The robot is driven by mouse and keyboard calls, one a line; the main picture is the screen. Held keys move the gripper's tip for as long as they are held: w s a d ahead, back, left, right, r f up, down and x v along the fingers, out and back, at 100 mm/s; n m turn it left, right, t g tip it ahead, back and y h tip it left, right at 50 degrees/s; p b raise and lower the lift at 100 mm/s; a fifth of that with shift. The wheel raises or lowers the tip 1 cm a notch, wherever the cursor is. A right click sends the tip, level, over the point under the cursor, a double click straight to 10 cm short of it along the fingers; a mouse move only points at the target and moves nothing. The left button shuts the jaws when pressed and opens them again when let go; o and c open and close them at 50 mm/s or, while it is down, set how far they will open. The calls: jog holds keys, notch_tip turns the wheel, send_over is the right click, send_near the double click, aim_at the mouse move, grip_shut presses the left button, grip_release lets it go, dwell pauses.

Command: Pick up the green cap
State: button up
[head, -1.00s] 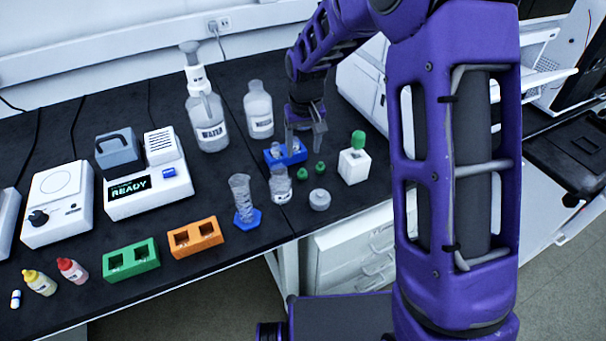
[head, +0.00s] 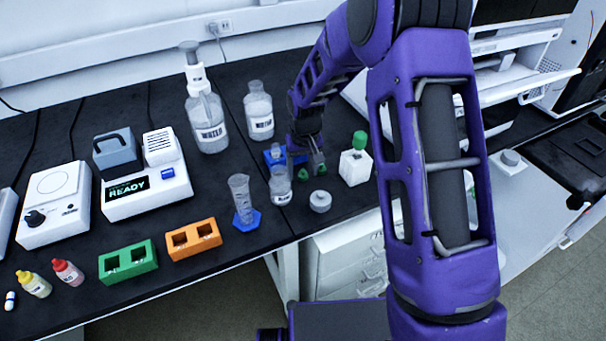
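Two small green caps lie on the black bench in the head view, a left one (head: 304,172) and a right one (head: 321,171). My gripper (head: 311,162) points down at them, low over the bench. One grey finger shows right by the right cap and partly covers it. The other finger is not clear, so the gap between them cannot be read. I cannot tell whether a finger touches a cap.
A blue rack (head: 274,157) stands just left of my gripper, with a small clear bottle (head: 280,187) in front. A grey round container (head: 320,201) is near the front edge.

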grip_shut()
